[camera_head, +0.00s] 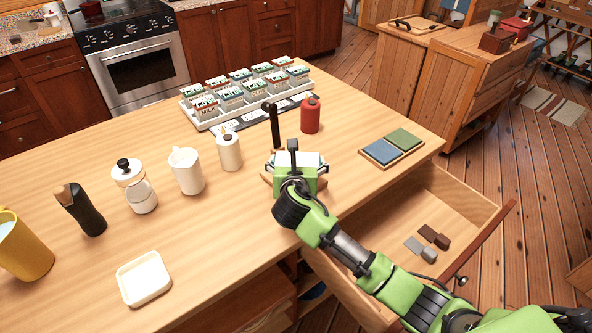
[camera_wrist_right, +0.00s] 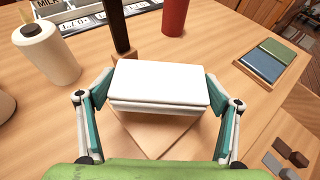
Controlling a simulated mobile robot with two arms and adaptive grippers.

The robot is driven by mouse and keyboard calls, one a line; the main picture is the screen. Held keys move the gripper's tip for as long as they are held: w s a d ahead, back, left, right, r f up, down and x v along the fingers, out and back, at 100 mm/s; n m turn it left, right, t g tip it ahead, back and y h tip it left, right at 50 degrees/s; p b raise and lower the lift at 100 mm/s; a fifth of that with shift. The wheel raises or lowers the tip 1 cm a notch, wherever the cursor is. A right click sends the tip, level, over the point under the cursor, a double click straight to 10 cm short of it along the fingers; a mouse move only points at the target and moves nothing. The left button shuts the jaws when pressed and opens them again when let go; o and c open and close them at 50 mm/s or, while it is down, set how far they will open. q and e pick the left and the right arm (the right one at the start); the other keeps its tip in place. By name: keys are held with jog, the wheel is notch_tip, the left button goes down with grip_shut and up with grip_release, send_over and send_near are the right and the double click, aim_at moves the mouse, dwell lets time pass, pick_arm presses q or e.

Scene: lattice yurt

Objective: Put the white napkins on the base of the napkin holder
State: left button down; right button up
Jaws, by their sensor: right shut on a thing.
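The white napkins (camera_wrist_right: 158,82) form a neat stack in the right wrist view, with their white top also showing in the head view (camera_head: 310,160). My right gripper (camera_wrist_right: 160,92) is shut on the stack, one finger pad against each short side. The napkin holder has a flat wooden base (camera_wrist_right: 152,136) and a dark upright post (camera_wrist_right: 116,26); the post also shows in the head view (camera_head: 274,128). The stack covers much of the base and lies in front of the post. I cannot tell whether the stack touches the base. My left gripper is not in view.
A red canister (camera_head: 310,114) stands just behind the holder. A wooden tray with blue and green pads (camera_head: 391,148) lies to the right. White jars and a mug (camera_head: 186,170) stand to the left. An open drawer (camera_head: 470,206) juts out below the counter.

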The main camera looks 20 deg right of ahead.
jog(key=shift+w+f, duration=0.15)
jog(key=shift+f, duration=0.1)
jog(key=shift+w+a+f+p, duration=0.15)
jog(key=shift+f+p, duration=0.15)
jog(key=shift+f, duration=1.4)
jog(key=shift+f, duration=0.15)
jog(key=o, duration=1.2)
jog(key=shift+c, duration=0.2)
jog(key=v, duration=1.2)
jog(key=shift+b, duration=0.35)
